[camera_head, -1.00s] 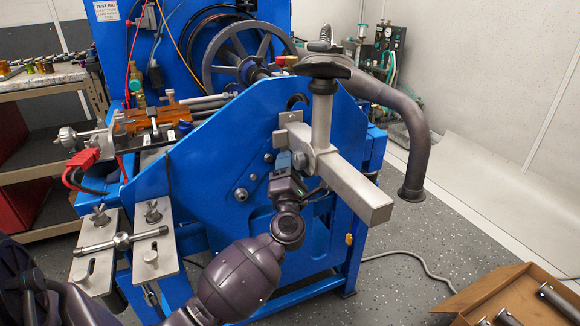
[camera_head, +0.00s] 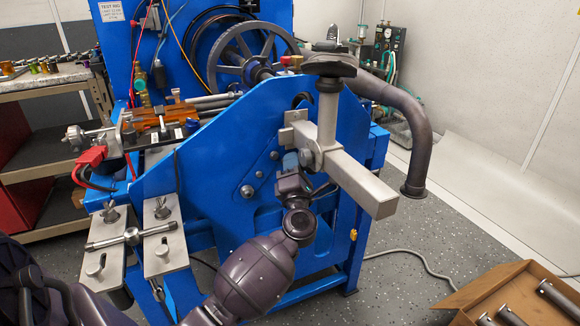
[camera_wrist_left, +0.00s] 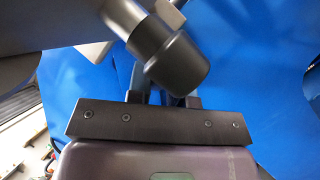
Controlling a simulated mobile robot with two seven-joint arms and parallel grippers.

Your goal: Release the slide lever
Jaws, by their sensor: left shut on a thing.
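The pale metal slide bar (camera_head: 352,183) juts out toward the lower right from a bracket on the blue frame, with an upright post (camera_head: 327,115) on it. My left gripper (camera_head: 291,170) is just left of this joint, reaching up from below. It is shut on the slide lever; its fingertips are small and partly hidden in the head view. In the left wrist view, a dark cylindrical knob (camera_wrist_left: 175,62) on a metal stem lies close across the fingers (camera_wrist_left: 163,98), tilted, and hides part of them. The right gripper is out of view.
A thick curved pipe (camera_head: 410,130) hangs right of the post. Clamp plates (camera_head: 107,262) with a T-bar stand at left. An open cardboard box (camera_head: 480,292) with metal tubes lies at lower right. A cable crosses the floor; the floor beyond the bar is mostly clear.

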